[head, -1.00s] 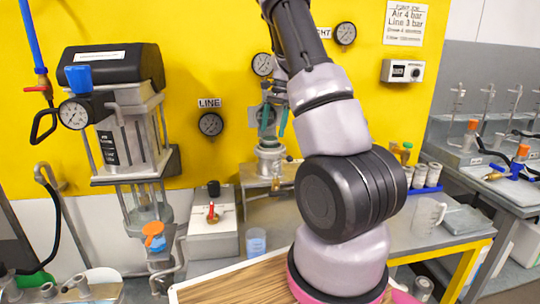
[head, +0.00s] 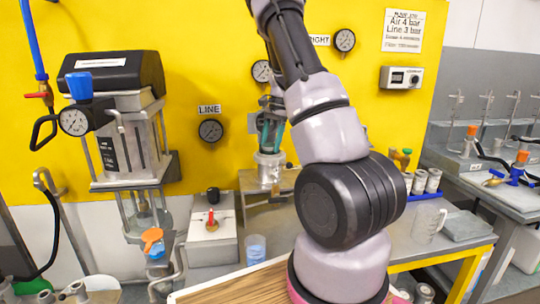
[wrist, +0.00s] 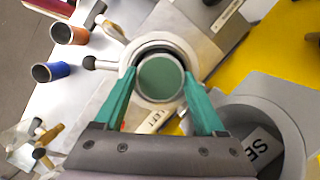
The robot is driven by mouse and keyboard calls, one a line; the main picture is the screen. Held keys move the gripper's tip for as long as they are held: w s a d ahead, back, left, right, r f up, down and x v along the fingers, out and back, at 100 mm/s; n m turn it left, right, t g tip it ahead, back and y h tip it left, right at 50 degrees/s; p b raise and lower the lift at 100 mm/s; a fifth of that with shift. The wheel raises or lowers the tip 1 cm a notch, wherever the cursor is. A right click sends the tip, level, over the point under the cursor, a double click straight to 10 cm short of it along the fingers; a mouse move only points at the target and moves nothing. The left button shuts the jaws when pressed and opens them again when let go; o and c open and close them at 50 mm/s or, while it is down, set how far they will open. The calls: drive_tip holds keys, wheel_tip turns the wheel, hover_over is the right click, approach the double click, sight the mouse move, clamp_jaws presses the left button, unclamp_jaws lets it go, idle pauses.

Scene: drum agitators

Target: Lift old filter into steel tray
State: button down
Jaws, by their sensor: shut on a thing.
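In the wrist view, my gripper (wrist: 158,82) has its two teal fingers on either side of a round thing with a green-grey face (wrist: 160,78), probably the old filter. It is shut on it. A pale metal ring (wrist: 130,62) lies around or beneath the round thing; I cannot tell whether the two are apart. In the head view, my gripper (head: 270,132) points down over a steel cylindrical housing (head: 269,170) by the yellow wall; the held thing is not clear there. I cannot identify the steel tray for certain in either view.
A tall agitator unit (head: 127,140) stands at left. A white box with a red lever (head: 212,230) and a clear beaker (head: 256,248) are near the housing. A clear jug (head: 428,222) and several pale cups stand at right. Orange (wrist: 62,33) and blue (wrist: 42,72) tubes lie nearby.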

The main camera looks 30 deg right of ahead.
drive_tip(key=shift+r, duration=0.1)
wheel_tip(320, 180, up, 18)
idle(0.6)
